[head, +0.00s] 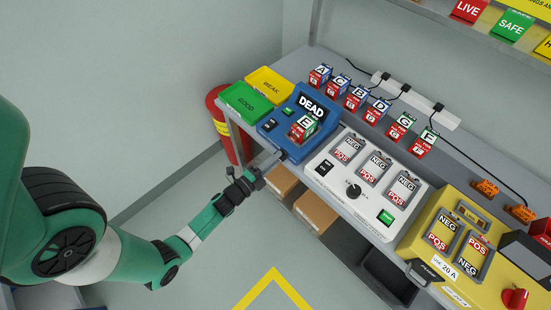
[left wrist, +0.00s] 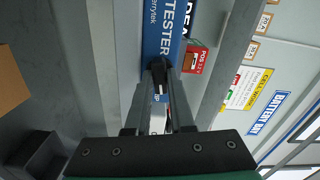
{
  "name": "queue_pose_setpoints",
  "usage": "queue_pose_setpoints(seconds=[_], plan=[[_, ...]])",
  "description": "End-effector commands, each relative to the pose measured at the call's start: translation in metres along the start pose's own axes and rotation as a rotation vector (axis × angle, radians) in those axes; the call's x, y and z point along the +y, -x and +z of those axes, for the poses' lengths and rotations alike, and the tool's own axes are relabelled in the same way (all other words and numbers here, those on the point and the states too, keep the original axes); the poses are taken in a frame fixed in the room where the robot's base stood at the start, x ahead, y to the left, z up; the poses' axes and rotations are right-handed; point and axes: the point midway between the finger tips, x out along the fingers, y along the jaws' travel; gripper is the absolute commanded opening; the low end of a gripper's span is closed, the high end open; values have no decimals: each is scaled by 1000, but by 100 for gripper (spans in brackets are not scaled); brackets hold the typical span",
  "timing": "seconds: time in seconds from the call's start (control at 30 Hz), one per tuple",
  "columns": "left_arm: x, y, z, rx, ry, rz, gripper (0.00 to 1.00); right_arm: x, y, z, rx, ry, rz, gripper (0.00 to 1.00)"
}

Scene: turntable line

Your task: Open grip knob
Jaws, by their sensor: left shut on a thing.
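The blue tester (head: 294,150) stands at the bench's front edge and its display reads "DEAD". A cell marked E (head: 303,127) sits in it. In the left wrist view the tester's blue front (left wrist: 163,30) carries the word "TESTER". My left gripper (head: 279,155) reaches the tester's front from below left in the head view. In the left wrist view its fingers (left wrist: 159,76) are shut on a small dark knob (left wrist: 158,68) at the tester's front. The fingers hide most of the knob, so its turn angle cannot be told. My right gripper is not in view.
Green "GOOD" (head: 243,102) and yellow "WEAK" (head: 270,82) trays lie left of the tester. A white charger (head: 345,199) and a yellow unit (head: 432,263) stand to its right. Several cells stand behind. A red bin (head: 226,130) is beside the bench. Cardboard boxes (head: 315,212) sit below.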

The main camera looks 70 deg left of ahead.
Motion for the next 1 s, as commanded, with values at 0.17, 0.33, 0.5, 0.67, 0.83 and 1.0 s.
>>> queue_pose_setpoints(seconds=[0.17, 0.33, 0.5, 0.67, 0.83, 1.0], plan=[[-1, 0, 0, 0, 156, 1, 0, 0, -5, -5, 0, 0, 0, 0], [-2, 0, 0, 0, 318, 0, 0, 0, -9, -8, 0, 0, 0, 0], [-2, 0, 0, -1, 480, 0, 0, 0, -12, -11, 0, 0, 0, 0], [-2, 0, 0, 0, 632, 0, 0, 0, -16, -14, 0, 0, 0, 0], [-2, 0, 0, 0, 794, 0, 0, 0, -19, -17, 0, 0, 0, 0], [-2, 0, 0, 0, 953, 0, 0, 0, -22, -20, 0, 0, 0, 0]])
